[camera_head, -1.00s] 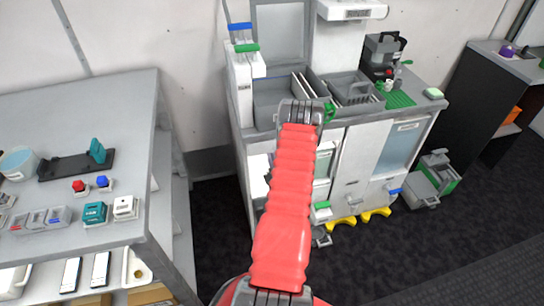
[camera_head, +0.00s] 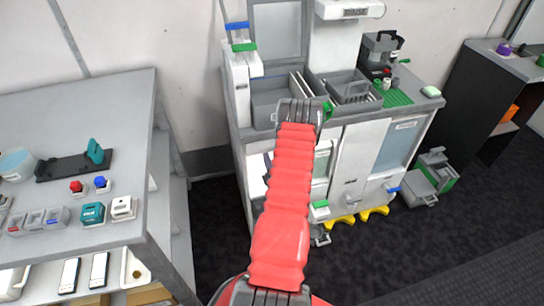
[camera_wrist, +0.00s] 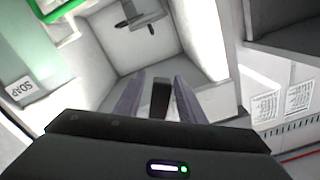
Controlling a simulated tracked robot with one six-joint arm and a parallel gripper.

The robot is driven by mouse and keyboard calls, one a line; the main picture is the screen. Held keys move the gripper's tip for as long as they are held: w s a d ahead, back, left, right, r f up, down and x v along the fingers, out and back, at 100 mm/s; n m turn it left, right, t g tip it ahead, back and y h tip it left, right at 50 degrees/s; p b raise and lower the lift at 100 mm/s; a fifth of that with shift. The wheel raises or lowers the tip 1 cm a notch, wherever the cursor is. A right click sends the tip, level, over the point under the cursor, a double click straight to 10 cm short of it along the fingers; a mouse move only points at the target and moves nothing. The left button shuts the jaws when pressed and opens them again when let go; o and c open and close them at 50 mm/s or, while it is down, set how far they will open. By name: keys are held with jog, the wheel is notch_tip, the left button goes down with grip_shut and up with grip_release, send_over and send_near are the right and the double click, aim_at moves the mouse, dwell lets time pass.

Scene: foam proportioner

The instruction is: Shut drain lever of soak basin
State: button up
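The soak basin appears to be the grey sink (camera_head: 270,107) at the left of the white cabinet's top; I cannot confirm which handle is its drain lever. In the wrist view, a dark lever-like fitting (camera_wrist: 140,18) is on the back of a white compartment, ahead of my gripper. My gripper (camera_wrist: 157,88) points into that compartment with its two purple-grey fingers apart. A dark upright piece (camera_wrist: 160,98) shows between them; I cannot tell whether it is touched. In the head view my red arm covers the cabinet's front left and hides the gripper.
A white panel marked SOAP (camera_wrist: 20,89) and a green-edged part (camera_wrist: 58,8) are close at the wrist view's left. A green lever (camera_head: 320,204) and a blue lever (camera_head: 392,189) stick out of the cabinet front. A grey table (camera_head: 150,170) stands left; dark floor lies between.

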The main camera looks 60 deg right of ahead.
jog(key=v, duration=1.3)
jog(key=shift+s+a, duration=0.1)
jog(key=shift+c, duration=0.4)
